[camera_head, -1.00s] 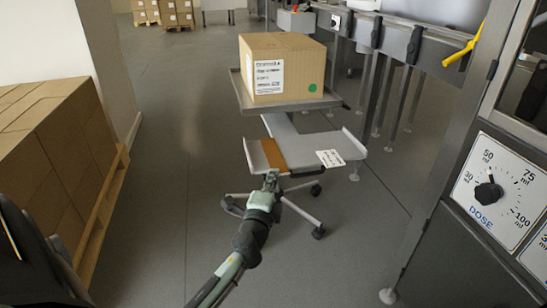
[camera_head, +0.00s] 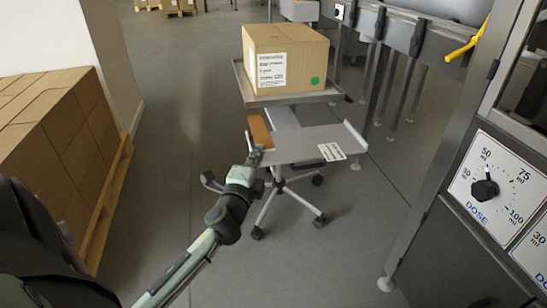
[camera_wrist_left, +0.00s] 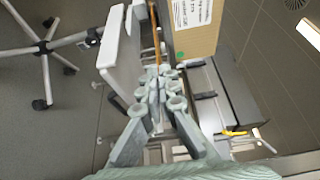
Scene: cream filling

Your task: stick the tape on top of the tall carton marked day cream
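The tall cardboard carton (camera_head: 300,50) stands on the upper grey tray of a trolley, with a white label and a green dot on its front. The label is too small to read. In the left wrist view the carton (camera_wrist_left: 196,40) shows at the top. The tape, an orange-brown strip (camera_head: 260,131), is at the left edge of the lower shelf. My left gripper (camera_head: 256,155) is shut on its near end; in the left wrist view the strip (camera_wrist_left: 156,40) stands edge-on between the closed fingertips (camera_wrist_left: 157,72). My right gripper is out of view.
The trolley's lower shelf (camera_head: 300,145) carries a white card (camera_head: 332,152) at its right. A machine with a dose dial (camera_head: 485,188) stands on the right. Stacked boxes on a pallet (camera_head: 50,140) stand on the left. The grey floor between is open.

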